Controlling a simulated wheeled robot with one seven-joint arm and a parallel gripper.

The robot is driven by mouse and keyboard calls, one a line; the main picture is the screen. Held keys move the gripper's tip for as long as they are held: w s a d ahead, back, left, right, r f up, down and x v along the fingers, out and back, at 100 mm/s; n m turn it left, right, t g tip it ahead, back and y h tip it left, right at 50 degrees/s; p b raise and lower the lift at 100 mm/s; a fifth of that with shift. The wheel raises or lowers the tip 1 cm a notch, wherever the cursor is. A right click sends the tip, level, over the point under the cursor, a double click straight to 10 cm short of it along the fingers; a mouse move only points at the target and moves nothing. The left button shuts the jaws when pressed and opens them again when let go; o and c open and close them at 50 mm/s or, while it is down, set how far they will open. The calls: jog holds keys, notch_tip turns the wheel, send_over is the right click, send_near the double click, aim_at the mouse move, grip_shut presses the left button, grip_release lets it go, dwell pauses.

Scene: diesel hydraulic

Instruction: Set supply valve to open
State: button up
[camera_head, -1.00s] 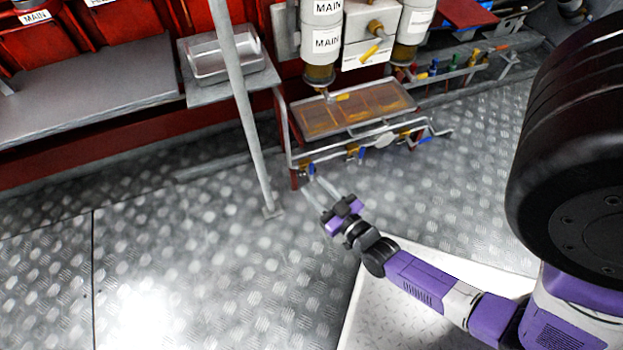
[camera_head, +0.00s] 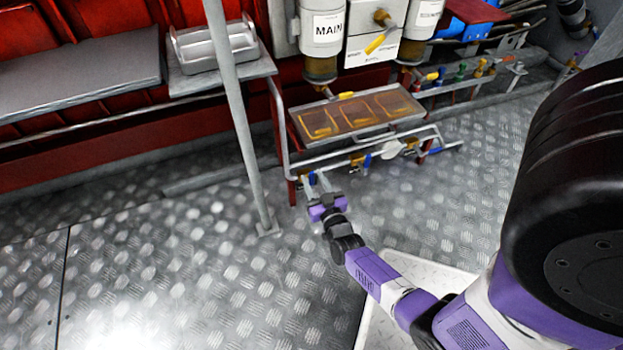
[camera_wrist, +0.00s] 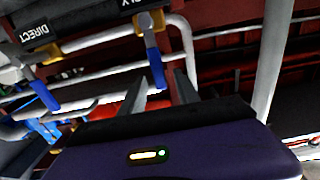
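The supply valve is a small brass fitting with a blue lever handle (camera_wrist: 155,62), on a pipe under a dark label ending in "PLY". In the wrist view the lever hangs down, slightly tilted. My gripper (camera_wrist: 161,80) is open, with its two fingers on either side of the lever's lower end. Gaps show beside the lever, so it is not clamped. In the head view my gripper (camera_head: 315,181) is at the left front end of the pipe rack, and the lever there is small and partly hidden by the fingers.
A second blue lever (camera_wrist: 43,94) hangs under the "DIRECT" label. A grey post (camera_head: 240,120) stands left of my gripper. A brown drip tray (camera_head: 357,112) sits above the rack's pipes. A metal tray (camera_head: 215,47) rests on a shelf. The patterned floor is open in front.

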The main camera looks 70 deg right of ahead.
jog(key=shift+b+x, duration=0.3)
jog(key=shift+x, duration=0.8)
grip_shut()
dwell(0.7)
